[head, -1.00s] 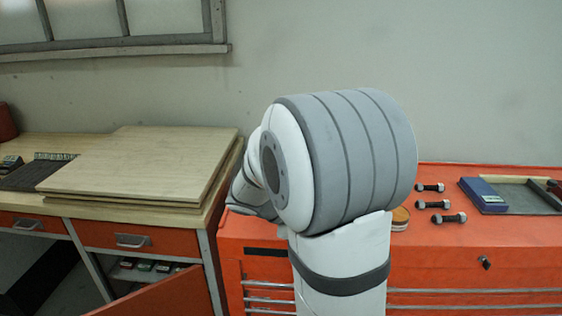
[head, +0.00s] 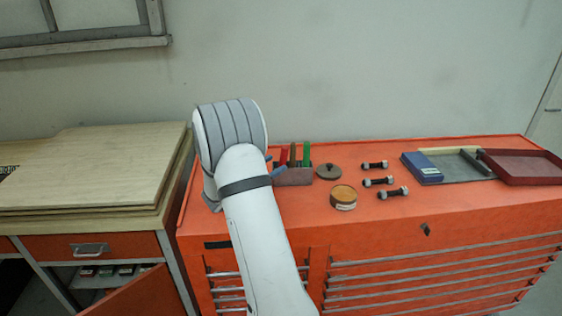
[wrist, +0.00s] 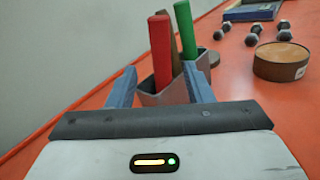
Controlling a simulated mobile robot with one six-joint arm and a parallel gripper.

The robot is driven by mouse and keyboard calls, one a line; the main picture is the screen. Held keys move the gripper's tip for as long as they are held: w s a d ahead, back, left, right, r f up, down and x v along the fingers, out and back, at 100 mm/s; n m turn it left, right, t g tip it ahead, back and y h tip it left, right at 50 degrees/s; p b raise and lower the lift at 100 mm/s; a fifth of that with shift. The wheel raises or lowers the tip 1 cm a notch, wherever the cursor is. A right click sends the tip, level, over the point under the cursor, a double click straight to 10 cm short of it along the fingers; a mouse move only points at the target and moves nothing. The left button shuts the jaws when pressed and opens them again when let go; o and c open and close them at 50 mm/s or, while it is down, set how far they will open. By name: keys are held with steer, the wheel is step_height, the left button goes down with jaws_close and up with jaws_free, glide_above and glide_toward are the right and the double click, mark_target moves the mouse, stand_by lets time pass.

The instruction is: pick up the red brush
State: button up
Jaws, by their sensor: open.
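The red brush (head: 283,157) stands with its handle up in a grey holder (head: 295,178) at the left part of the orange cabinet top. In the wrist view the red handle (wrist: 160,52) rises straight ahead, with a brown handle (wrist: 177,68) and a green handle (wrist: 185,30) behind and to its right. My gripper (wrist: 158,70) is open and empty. Its blue fingers show left and right of the red handle, with the holder (wrist: 148,99) between and beyond them. I cannot tell whether the handle is between the fingertips. The brush's lower end is hidden in the holder.
Right of the holder are a dark round part (head: 328,172), a round tin (head: 343,197) and several bolts (head: 378,181). A blue box (head: 422,168) and a dark red tray (head: 522,167) lie farther right. The wall (head: 350,70) is behind; a wooden bench (head: 90,170) stands left.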

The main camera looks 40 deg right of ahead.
steer(key=d, duration=0.3)
steer(key=shift+w+d+p, duration=0.25)
steer(key=shift+w+p, duration=0.05)
steer(key=shift+p, duration=0.1)
steer(key=shift+a, duration=0.1)
jaws_close()
